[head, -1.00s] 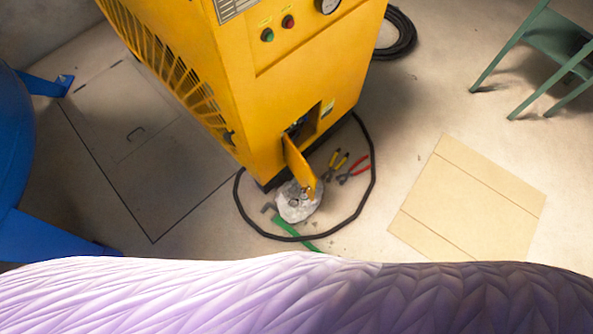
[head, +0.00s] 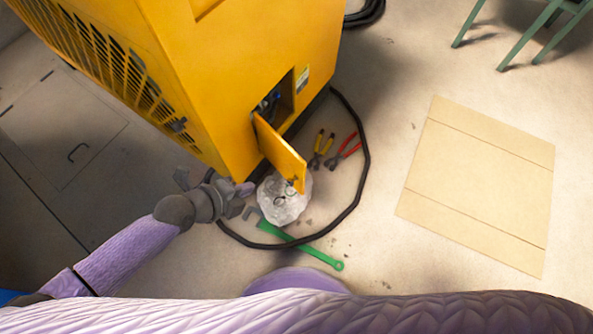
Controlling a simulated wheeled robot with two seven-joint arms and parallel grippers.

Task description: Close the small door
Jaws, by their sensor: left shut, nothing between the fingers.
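The small door (head: 279,154) is a yellow flap low on the yellow machine (head: 215,75). It stands open, swung outward from a dark opening (head: 280,97) with fittings inside. My left gripper (head: 246,189) is at the end of the arm coming in from the left. It is shut and empty, just left of the door's lower part; I cannot tell whether it touches the door. My right gripper is out of view.
A crumpled clear bag (head: 285,200) lies below the door. A green wrench (head: 308,250), yellow pliers (head: 322,146) and red pliers (head: 343,149) lie on the floor. Flat cardboard (head: 480,178) lies at right.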

